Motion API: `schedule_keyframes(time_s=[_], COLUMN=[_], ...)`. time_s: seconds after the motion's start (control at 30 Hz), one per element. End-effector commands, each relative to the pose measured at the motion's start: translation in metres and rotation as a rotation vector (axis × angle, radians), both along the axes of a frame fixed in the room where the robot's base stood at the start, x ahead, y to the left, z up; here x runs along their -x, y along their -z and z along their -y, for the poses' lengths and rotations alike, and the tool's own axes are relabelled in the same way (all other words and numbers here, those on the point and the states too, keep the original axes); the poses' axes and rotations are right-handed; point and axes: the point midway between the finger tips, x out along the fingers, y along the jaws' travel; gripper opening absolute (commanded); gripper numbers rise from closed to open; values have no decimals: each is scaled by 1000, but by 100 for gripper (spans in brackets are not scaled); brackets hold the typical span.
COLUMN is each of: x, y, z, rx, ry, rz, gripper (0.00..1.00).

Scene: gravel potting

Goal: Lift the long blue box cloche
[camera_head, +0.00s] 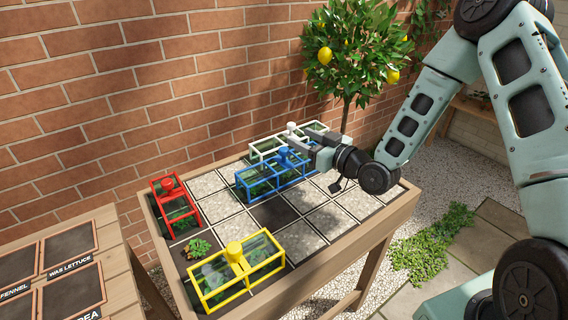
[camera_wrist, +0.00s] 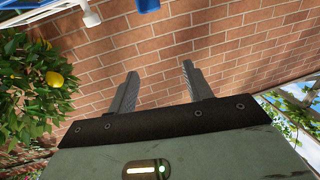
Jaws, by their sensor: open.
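The long blue box cloche (camera_head: 246,183) has clear panes and a blue knob (camera_head: 284,153) on top. It stands over green plants near the middle of the gridded planter bed. My gripper (camera_head: 300,150) is at the knob end of it, with its fingers pointing left at about the knob's height. In the wrist view my gripper (camera_wrist: 159,72) is open, with nothing between its fingers. A blue piece (camera_wrist: 148,4), likely the knob, shows at the top edge there, apart from the fingertips. Part of the cloche's right end is hard to see behind my gripper.
A white cloche (camera_head: 256,152) stands close behind the blue one; its knob (camera_wrist: 89,14) shows in the wrist view. A red cloche (camera_head: 171,196) is at left, a yellow cloche (camera_head: 236,272) in front. A lemon tree (camera_head: 355,50) and brick wall (camera_head: 200,80) are behind.

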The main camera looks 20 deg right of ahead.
Motion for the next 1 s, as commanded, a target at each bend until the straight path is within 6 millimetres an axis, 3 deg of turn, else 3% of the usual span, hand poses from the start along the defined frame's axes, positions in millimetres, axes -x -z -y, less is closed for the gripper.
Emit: schedule_keyframes(time_s=[0.2, 0.4, 0.67, 1.0], x=[1, -1, -19, -62], y=[42, 68, 65, 65], z=[-1, -2, -12, -36], rx=[-2, 1, 2, 1], ry=[0, -1, -2, -1], rz=[-5, -3, -1, -2], gripper=[50, 50, 50, 50])
